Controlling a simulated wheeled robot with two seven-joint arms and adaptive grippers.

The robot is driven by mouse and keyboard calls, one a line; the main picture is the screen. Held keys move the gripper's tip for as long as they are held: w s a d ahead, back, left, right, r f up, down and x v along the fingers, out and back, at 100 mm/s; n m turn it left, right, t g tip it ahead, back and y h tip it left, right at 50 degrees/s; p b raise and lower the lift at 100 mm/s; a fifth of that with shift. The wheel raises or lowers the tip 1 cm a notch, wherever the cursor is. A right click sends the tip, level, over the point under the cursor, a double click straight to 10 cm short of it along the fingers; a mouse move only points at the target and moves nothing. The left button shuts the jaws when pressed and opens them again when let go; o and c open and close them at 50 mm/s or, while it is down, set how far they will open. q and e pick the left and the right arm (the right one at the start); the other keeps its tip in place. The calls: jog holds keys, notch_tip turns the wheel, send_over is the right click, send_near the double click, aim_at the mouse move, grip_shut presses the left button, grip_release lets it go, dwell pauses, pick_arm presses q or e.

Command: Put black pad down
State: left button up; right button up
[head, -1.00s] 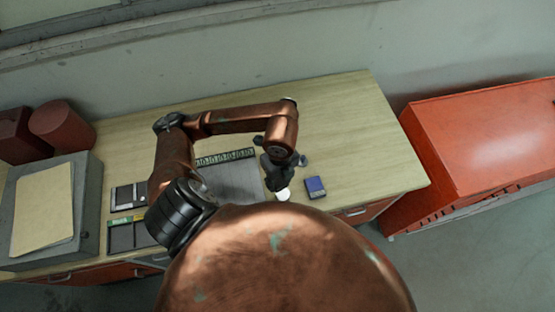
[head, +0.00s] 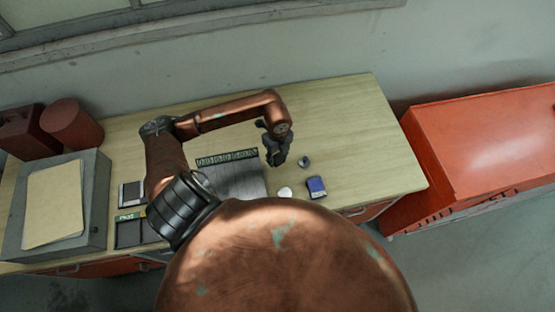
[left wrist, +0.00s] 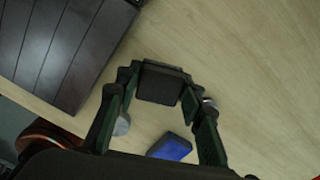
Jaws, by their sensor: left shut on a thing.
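My left gripper (head: 276,158) is over the wooden table, right of a grey slatted board. In the left wrist view its two green-black fingers (left wrist: 160,92) are closed on the sides of a square black pad (left wrist: 162,84). The pad is between the fingertips, and bare wood shows beyond it. I cannot tell from these views how high the pad is above the table. In the head view the pad does not show clearly against the dark gripper. My right gripper is not in view.
A blue block (head: 316,187), a white round piece (head: 285,192) and a small dark round piece (head: 304,161) lie near the gripper. The grey slatted board (head: 237,182) lies to the left. The table (head: 360,130) is clear at the right and back. A red cabinet (head: 490,140) stands further right.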

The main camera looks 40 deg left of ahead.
aim_at(277, 161)
pick_arm(q)
jog(key=shift+w+a+f, duration=0.15)
jog(key=shift+f, duration=0.1)
notch_tip(277, 161, down, 3)
jog(key=shift+r+p, duration=0.1)
jog(key=shift+p, duration=0.75)
jog(key=shift+f+b, duration=0.4)
jog(key=shift+f, duration=0.2)
jog(key=o, duration=1.2)
